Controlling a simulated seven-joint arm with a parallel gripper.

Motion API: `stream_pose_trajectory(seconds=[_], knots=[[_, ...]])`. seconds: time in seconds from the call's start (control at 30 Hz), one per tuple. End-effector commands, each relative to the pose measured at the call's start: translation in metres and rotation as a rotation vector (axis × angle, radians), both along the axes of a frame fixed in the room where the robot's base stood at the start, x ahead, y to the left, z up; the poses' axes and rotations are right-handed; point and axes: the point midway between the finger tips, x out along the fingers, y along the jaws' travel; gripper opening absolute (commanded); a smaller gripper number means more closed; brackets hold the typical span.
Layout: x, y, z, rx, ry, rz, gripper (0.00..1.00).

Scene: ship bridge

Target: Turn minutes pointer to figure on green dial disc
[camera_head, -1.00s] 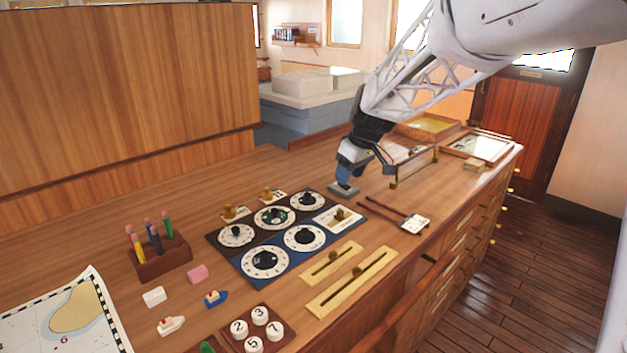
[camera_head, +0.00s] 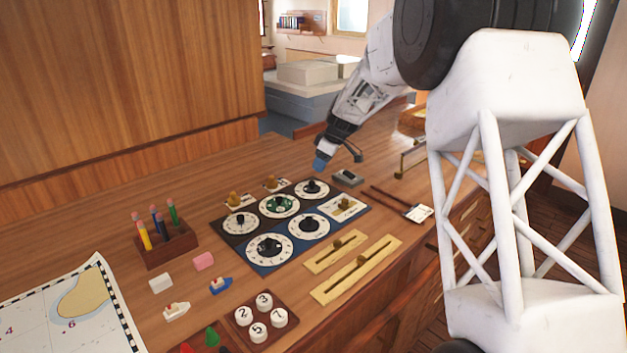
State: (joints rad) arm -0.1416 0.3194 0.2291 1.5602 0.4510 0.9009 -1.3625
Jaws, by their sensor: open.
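The green dial disc (camera_head: 267,208) sits inside a white figure ring in the back row of the dial panel, between two white dials. A dark pointer knob (camera_head: 280,203) stands at its middle; its exact heading and the figures are too small to read. My gripper (camera_head: 338,162) is open and empty, with its blue fingertip pointing down. It is in the air behind and right of the green dial, near the back right dial (camera_head: 312,189), apart from the panel.
Brass sliders (camera_head: 357,278) lie in front. A pencil holder (camera_head: 167,247) is left.

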Motion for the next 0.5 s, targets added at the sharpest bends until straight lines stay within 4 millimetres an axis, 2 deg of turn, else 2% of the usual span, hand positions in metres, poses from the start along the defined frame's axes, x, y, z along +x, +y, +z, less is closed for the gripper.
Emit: stream_pose_trajectory(seconds=[0.5], knots=[[0.0009,0.0018,-0.0041,0.0,0.0,0.001,0.51]])
